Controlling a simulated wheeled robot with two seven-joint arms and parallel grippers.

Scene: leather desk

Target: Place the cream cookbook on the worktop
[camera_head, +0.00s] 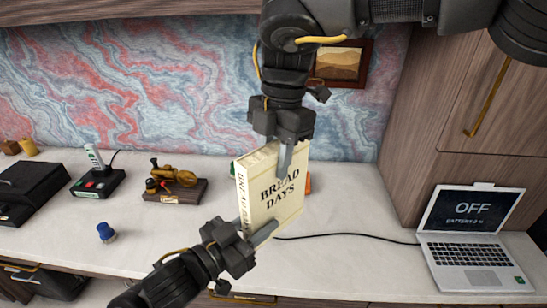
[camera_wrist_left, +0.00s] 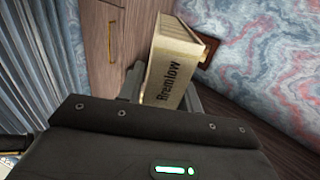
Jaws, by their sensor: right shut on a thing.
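The cream cookbook (camera_head: 274,195) is upright, a little tilted, with "BREAD DAYS" on its cover. My right gripper (camera_head: 288,155) comes from above and is shut on its top edge. My left gripper (camera_head: 254,232) is at its lower left, with one finger across the front of the lower cover; the other finger is mostly hidden. In the left wrist view, the cookbook (camera_wrist_left: 172,72) stands between the left fingers, which look open around it, with "Bremlow" on the side facing the camera. The white worktop (camera_head: 350,215) lies below; the cookbook's bottom edge is partly hidden.
A brass-coloured model (camera_head: 175,180), a device with red buttons (camera_head: 97,182), a black box (camera_head: 30,190) and a blue knob-like item (camera_head: 105,232) are at left. An orange thing is mostly hidden behind the book.

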